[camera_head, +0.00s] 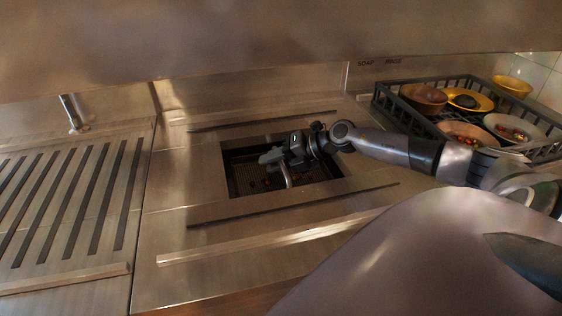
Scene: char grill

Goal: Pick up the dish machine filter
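The dish machine filter (248,182), a dark ribbed and perforated tray with some brown bits in it, sits in the square opening of the steel counter. My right gripper (279,165) is over the right part of this opening, its arm coming in from the right. A light grey bar stands just under the gripper; I cannot tell whether it is a finger or the filter's handle. The gripper's spread and any contact are unclear at this size. The gripper and wrist hide the filter's upper right part. My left gripper is out of view.
A dark dish rack (391,104) with bowls and food scraps stands at the right, behind my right arm. A slotted drainboard (70,200) lies at the left with a tap (70,112) behind it. A large steel hood (250,40) overhangs the top. Raised strips flank the opening.

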